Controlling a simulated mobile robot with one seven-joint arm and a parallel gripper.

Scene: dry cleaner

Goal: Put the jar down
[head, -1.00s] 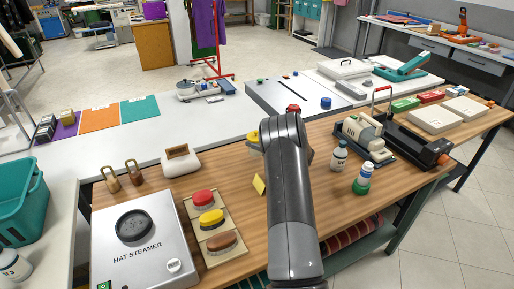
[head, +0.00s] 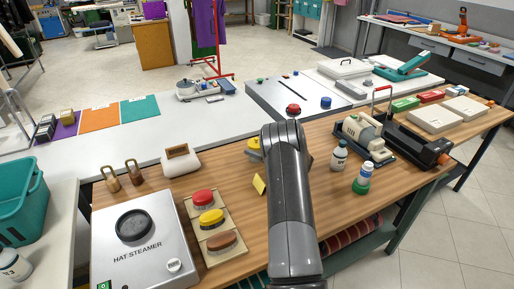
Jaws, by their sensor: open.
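My arm reaches forward over the wooden table (head: 240,185), and its end link covers what lies beyond it. My gripper's fingers are hidden behind this link. I cannot make out a jar for certain. A small white bottle with a dark cap (head: 339,157) stands upright to the right of my arm, apart from it. A yellow and dark thing (head: 253,149) shows partly at the left edge of my arm; the rest is hidden.
A hat steamer (head: 138,240) and red, yellow and brown brushes (head: 211,220) fill the left. A panel with a red button (head: 293,110) lies beyond my arm.

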